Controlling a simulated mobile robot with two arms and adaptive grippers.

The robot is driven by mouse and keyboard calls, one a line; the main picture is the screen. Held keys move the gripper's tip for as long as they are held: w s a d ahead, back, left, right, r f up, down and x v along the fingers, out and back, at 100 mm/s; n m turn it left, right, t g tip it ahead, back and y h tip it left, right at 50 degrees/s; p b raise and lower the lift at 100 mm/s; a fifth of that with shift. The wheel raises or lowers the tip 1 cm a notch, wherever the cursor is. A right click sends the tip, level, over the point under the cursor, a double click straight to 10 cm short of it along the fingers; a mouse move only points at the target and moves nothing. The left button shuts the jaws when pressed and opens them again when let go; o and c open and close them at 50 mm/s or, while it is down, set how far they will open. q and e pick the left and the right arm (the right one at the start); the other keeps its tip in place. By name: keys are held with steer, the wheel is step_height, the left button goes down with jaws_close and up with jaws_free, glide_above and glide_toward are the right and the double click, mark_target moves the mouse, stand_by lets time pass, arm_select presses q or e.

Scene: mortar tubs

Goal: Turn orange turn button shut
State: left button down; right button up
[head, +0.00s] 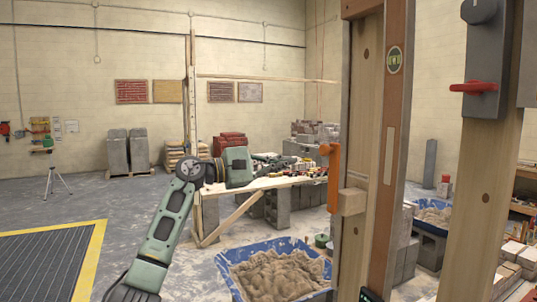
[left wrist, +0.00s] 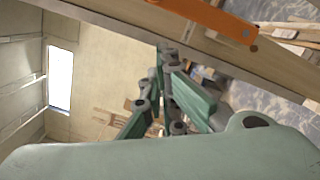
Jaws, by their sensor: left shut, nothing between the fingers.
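The orange turn button (head: 333,178) stands upright on the left side of the wooden post, beside a pale wooden block (head: 352,201). It also shows at the top of the left wrist view (left wrist: 212,18), slanted along a wooden board. My left gripper (head: 298,168) reaches in from the left towards the button, hard to pick out against the cluttered bench. In the left wrist view its fingers (left wrist: 166,50) are together and empty, apart from the button in the picture. Contact cannot be told. My right gripper is out of view.
The wooden post (head: 367,130) and a second post with a red handle (head: 472,87) stand close at the right. A blue tub of sand (head: 232,285) is on the floor below. A cluttered bench (head: 225,188) stands behind. The floor at left is open beside a yellow-edged mat (head: 85,262).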

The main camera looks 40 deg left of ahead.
arm_select(q)
steer(key=d+p, duration=0.1)
steer(key=w+d+r+p, duration=0.1)
steer(key=d, duration=0.1)
steer(key=w+d+p, duration=0.1)
steer(key=d, duration=0.1)
steer(key=shift+r, duration=0.35)
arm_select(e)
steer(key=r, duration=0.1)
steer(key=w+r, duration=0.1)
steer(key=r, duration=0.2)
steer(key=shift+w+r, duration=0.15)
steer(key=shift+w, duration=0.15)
